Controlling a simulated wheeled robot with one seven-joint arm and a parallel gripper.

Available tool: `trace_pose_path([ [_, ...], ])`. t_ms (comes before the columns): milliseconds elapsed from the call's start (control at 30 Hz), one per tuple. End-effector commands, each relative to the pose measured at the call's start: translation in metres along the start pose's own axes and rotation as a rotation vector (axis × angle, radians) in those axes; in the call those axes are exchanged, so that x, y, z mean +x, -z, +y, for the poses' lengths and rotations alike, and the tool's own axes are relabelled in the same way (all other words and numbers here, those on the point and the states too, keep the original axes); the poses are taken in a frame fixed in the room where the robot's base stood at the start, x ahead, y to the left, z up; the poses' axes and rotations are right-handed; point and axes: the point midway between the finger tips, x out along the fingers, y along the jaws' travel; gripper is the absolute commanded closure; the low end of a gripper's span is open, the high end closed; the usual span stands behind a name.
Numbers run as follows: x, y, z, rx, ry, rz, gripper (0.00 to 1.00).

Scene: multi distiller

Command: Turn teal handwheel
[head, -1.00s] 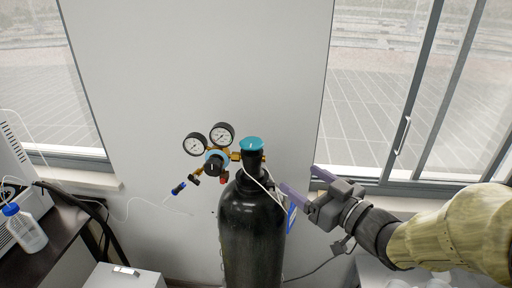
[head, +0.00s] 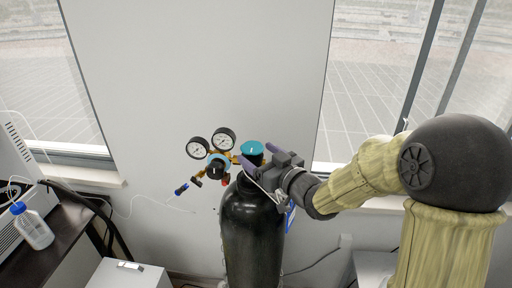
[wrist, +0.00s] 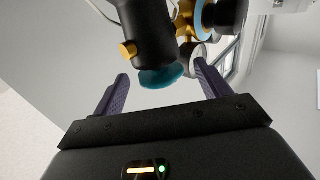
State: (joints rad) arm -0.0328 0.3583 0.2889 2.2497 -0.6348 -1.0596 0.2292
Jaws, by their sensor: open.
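The teal handwheel (head: 252,147) sits on top of the black gas cylinder (head: 250,235) in the head view. In the wrist view the handwheel (wrist: 161,76) shows between and just beyond my two open fingers. My gripper (head: 255,157) is open at the cylinder's top, with one finger beyond the handwheel and one on the near side. It also shows open in the wrist view (wrist: 161,88). I cannot tell whether either finger touches the wheel. The valve body below the handwheel is partly hidden by my gripper in the head view.
A brass regulator with two gauges (head: 197,148) and a teal-ringed knob (head: 218,166) stands left of the valve, close to my far finger. A white wall is behind. A wash bottle (head: 34,228) stands on the dark bench at left. A white cabinet (head: 128,275) is at lower left.

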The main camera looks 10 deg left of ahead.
Motion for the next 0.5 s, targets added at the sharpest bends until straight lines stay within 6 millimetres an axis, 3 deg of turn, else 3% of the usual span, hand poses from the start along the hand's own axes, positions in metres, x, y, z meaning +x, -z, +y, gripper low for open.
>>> trace_pose_path([
  [200,0.018,0.001,0.002,0.0,-0.003,0.001,0.24],
  [467,0.019,0.0,0.002,-0.001,-0.003,0.001,0.24],
  [500,0.019,0.0,0.002,-0.001,-0.003,0.001,0.3],
])
